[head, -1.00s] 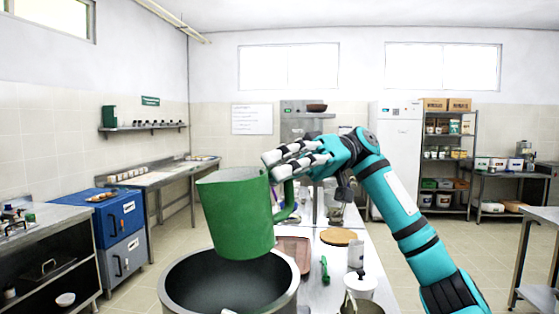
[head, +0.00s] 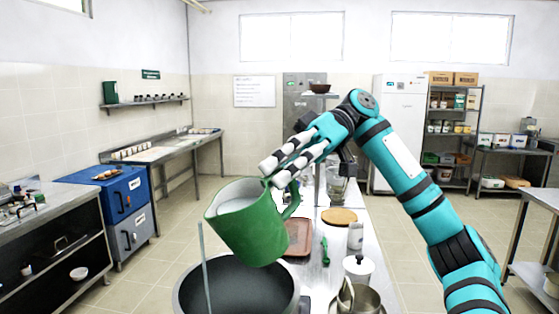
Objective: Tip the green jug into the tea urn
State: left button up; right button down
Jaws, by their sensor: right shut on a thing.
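The green jug (head: 248,228) hangs tilted to the left above the tea urn, its handle on the right. Pale liquid (head: 240,204) shows inside its mouth. A thin pale stream (head: 206,270) falls from the jug's left lip across the left part of the urn's opening; its lower end is cut off by the frame. The tea urn (head: 290,301) is a wide, open, dark-inside grey vessel at the bottom, partly out of frame. My right gripper (head: 278,176) is shut on the jug's handle. My left gripper is not in view.
A blue cabinet (head: 120,200) stands at left.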

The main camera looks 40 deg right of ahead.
aim_at(216, 209)
jog(key=shift+a+r+h+p, duration=0.1)
jog(key=shift+r+h+p, duration=0.5)
jog(key=shift+p, duration=0.5)
jog(key=a+h+p, duration=0.1)
jog(key=p, duration=0.1)
jog(key=a+r+h+p, duration=0.1)
jog(key=h+p, duration=0.1)
jog(key=p, duration=0.1)
jog(key=shift+a+r+p, duration=0.1)
jog(key=shift+r+p, duration=0.2)
jog(key=shift+a+h+p, duration=0.6)
jog(key=shift+h, duration=0.4)
jog(key=a+h+p, duration=0.1)
jog(key=a+f+h+p, duration=0.1)
jog(key=a+h+p, duration=0.3)
jog(key=shift+w+f+m, duration=0.15)
jog(key=shift+f+m, duration=0.15)
jog(key=shift+f, duration=0.1)
jog(key=shift+a+f+h+p, duration=0.4)
jog(key=shift+a+h+p, duration=0.3)
jog(key=shift+h, duration=0.2)
jog(key=a+f+h, duration=0.1)
jog(key=a+h, duration=0.5)
jog(key=shift+w+a+f+g, duration=0.15)
jog(key=shift+w+a+g, duration=0.1)
jog(key=shift+g, duration=0.15)
jog(key=shift+d, duration=0.1)
